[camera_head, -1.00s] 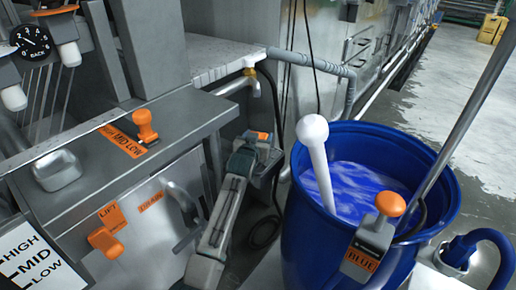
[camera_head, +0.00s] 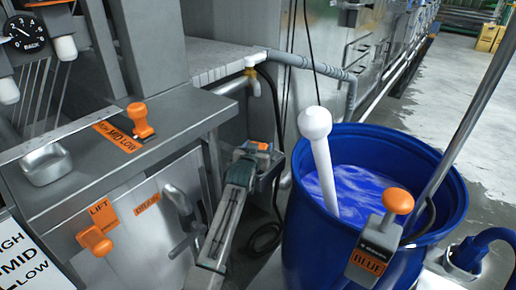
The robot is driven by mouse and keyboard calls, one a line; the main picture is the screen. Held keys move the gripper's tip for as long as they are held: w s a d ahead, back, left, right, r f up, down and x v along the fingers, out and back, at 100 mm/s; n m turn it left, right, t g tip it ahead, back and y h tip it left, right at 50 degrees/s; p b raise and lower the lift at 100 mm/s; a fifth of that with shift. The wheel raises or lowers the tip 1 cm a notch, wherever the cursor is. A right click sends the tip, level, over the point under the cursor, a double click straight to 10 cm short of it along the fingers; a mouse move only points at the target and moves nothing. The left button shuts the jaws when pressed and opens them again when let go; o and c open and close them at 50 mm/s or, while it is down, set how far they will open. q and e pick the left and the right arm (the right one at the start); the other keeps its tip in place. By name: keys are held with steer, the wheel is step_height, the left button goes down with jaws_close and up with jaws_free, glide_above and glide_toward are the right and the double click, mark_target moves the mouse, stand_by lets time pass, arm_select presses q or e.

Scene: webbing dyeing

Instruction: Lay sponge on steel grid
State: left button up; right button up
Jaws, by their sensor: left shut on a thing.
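My left gripper (camera_head: 264,162) is in the middle of the view, in the gap between the steel machine and the blue barrel. I cannot make out the sponge clearly anywhere. A pale lined ledge (camera_head: 216,62) lies above and left of the gripper, apart from it. I cannot tell whether this ledge is the steel grid. My right gripper is not in view.
The blue barrel (camera_head: 300,240) with blue liquid stands right of the gripper; a white rod (camera_head: 318,150) leans in it. A tap (camera_head: 243,84) and pipe (camera_head: 315,64) overhang the gap. The steel machine (camera_head: 140,170) with orange-knobbed controls is left.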

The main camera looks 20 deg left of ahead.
arm_select(q)
steer(key=shift+f, duration=0.2)
steer(key=o, duration=1)
steer(key=shift+r, duration=0.15)
steer(key=shift+s, duration=0.15)
steer(key=s, duration=0.4)
steer(key=s+r, duration=0.1)
steer(key=s, duration=0.2)
steer(key=s+r, duration=0.1)
steer(key=s, duration=0.3)
steer(key=shift+s+d+p, duration=0.25)
steer(key=shift+s+p, duration=0.05)
steer(key=shift+p, duration=0.05)
